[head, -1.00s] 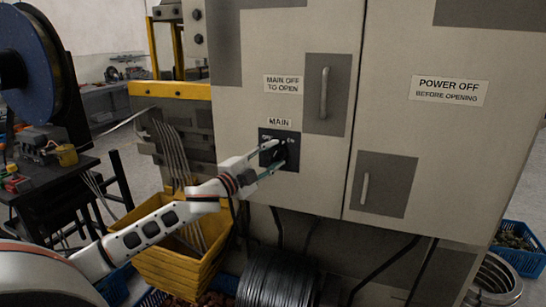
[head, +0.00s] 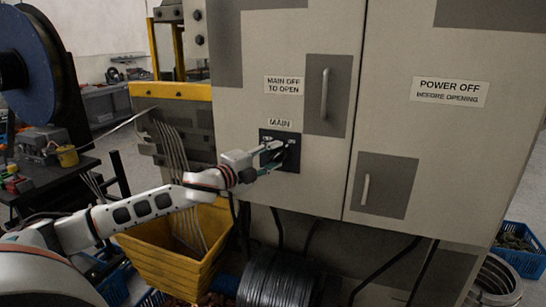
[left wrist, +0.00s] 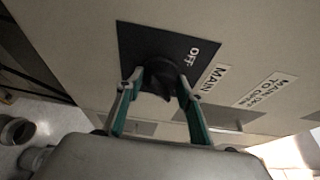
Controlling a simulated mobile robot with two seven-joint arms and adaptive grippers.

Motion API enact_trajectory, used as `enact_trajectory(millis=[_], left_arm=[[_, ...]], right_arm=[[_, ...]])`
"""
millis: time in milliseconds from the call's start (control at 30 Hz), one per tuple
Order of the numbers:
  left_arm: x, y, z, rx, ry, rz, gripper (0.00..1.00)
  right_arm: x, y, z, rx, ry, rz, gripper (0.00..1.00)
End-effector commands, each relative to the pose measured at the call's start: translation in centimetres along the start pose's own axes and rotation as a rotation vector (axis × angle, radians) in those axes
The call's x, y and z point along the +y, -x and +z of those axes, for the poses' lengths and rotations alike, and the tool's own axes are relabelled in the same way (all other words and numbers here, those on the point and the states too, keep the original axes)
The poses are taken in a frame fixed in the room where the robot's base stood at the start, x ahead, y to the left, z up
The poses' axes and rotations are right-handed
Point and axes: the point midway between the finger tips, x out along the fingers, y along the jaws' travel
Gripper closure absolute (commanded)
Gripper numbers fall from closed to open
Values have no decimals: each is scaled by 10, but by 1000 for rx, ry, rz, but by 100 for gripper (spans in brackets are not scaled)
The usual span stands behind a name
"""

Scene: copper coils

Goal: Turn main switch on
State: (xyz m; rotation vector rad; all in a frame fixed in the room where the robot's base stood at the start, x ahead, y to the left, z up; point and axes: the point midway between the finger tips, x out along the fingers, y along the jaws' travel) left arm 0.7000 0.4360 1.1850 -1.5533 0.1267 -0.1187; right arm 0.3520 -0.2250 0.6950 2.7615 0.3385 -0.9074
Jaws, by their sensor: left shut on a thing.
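The main switch is a black rotary knob (left wrist: 160,76) on a dark square plate (head: 293,163), below the MAIN label (head: 279,122) on the cabinet door. In the left wrist view, OFF is printed on the plate (left wrist: 132,42). My left gripper (head: 284,152) reaches the plate from the left, with one finger on either side of the knob. The left wrist view shows the gripper (left wrist: 159,82) shut on the knob. In the head view, the fingers partly hide the knob. My right gripper is out of view.
The grey cabinet (head: 240,110) has a door handle (head: 324,94) above right of the switch. Thin cables hang below the cabinet.

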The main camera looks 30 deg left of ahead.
Motion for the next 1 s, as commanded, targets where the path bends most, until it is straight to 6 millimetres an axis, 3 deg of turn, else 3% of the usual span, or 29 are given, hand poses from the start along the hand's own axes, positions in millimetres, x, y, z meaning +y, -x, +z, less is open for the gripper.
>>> enact_trajectory(millis=[100, 133, 200, 667, 1000], left_arm=[[0, 0, 0, -1, -3, -1, 85], [0, 0, 0, -1, -3, -1, 61], [0, 0, 0, 0, -3, -1, 47], [2, 5, 0, -1, 0, 2, 47], [2, 36, 0, 0, -1, 3, 47]], right_arm=[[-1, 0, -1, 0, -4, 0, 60], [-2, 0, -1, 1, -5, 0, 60], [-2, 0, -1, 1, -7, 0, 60], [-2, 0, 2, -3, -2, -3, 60], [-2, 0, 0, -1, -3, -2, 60]])
